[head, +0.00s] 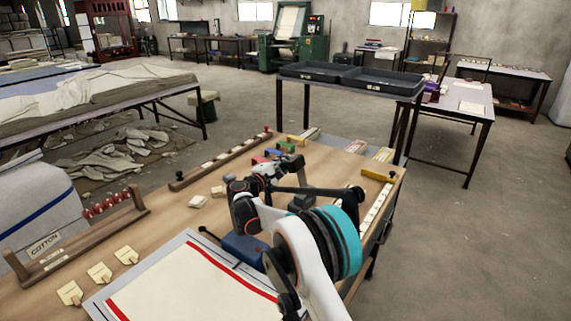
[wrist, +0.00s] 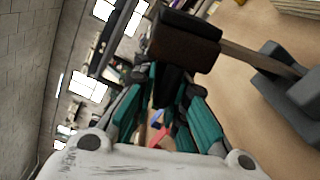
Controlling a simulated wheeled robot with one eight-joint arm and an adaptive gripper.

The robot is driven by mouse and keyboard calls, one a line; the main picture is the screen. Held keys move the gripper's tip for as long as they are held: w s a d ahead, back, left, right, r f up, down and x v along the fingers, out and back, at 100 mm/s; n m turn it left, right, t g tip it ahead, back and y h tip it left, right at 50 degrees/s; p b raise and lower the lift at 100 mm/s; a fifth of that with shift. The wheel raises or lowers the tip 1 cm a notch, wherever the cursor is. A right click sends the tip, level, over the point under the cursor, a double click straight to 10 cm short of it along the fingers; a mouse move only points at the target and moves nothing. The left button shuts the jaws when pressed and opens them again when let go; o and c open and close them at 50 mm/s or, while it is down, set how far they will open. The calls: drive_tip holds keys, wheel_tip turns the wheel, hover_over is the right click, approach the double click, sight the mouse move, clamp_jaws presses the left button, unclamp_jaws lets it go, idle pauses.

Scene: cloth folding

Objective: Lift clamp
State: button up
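In the wrist view, a dark brown and black block (wrist: 185,42) is close to the camera, with a wooden bar (wrist: 258,60) running right to a grey part (wrist: 290,92). This looks like the clamp, though I cannot tell for sure. My gripper (wrist: 172,88) has its teal-padded fingers on either side of a black part below the block. Whether they press on it is unclear. In the head view, my gripper (head: 262,178) is above the wooden table, partly hidden by my arm. A grey block (head: 301,203) shows beside it.
On the wooden table (head: 165,215) are a white, red-edged sheet (head: 190,285), a blue block (head: 245,250), a rack with red beads (head: 105,205), pale tags (head: 100,272) and small coloured blocks (head: 280,152). A table with black trays (head: 350,78) stands behind.

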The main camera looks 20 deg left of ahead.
drive_tip(key=shift+o, duration=1.4)
drive_tip(key=shift+a, duration=0.2)
drive_tip(key=v, duration=1.2)
